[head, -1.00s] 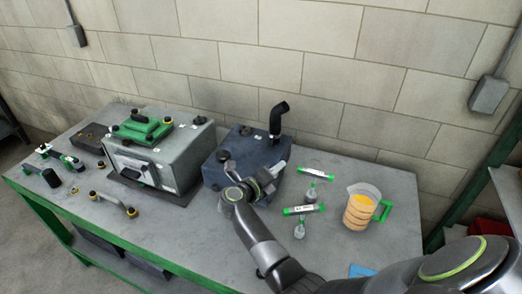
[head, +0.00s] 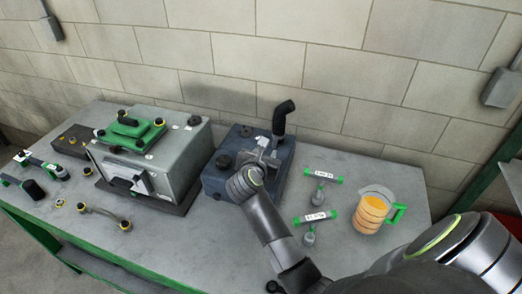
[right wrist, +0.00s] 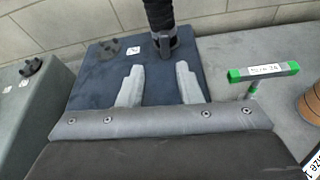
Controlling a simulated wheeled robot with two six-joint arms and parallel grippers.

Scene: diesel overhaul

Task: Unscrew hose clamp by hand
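A black elbow hose (head: 281,118) stands upright from the top of a dark blue tank (head: 213,182). In the right wrist view the hose (right wrist: 159,14) enters at the top, and a dark band that looks like the hose clamp (right wrist: 165,40) sits around its base on the tank (right wrist: 110,75). The clamp's screw is too small to tell. My right gripper (head: 268,148) is above the tank, just short of the hose. In the right wrist view its two grey fingers (right wrist: 158,82) are apart with nothing between them, pointing toward the hose base. My left gripper is not visible.
A dark knob cap (head: 224,161) is on the tank. Two green-handled tools (head: 323,174) (head: 316,217) and an orange-filled jug (head: 370,212) stand right. A grey metal box (head: 172,158) with a green part on top is left.

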